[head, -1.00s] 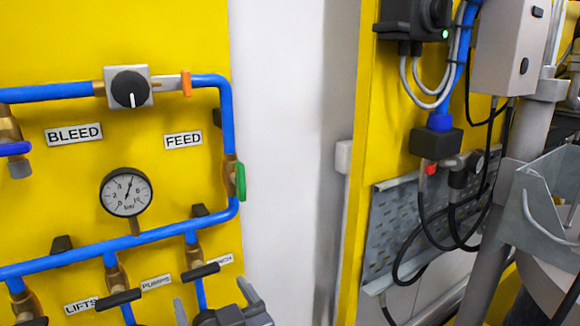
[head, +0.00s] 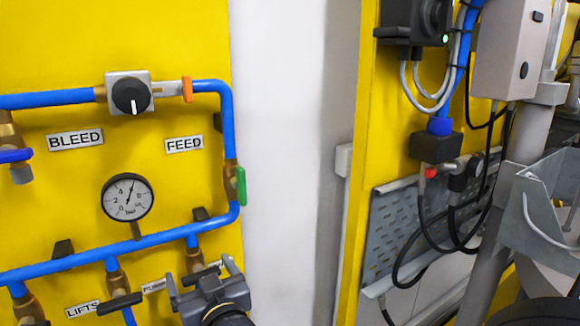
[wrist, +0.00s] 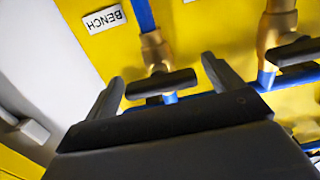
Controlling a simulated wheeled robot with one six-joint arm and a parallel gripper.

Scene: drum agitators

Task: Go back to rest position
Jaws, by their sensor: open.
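My gripper (head: 202,272) is low in the head view, in front of the yellow pipe panel (head: 75,200). Its jaws are open and hold nothing. In the wrist view my gripper (wrist: 164,72) points toward the panel, and the black handle of the BENCH valve (wrist: 160,84) shows between the two fingers. I cannot tell how far the fingers are from that handle. In the head view my gripper partly covers the PUMPS label (head: 154,286) and hides the BENCH label, which is readable upside down in the wrist view (wrist: 104,18).
A grey metal bin (head: 545,210) is at right.

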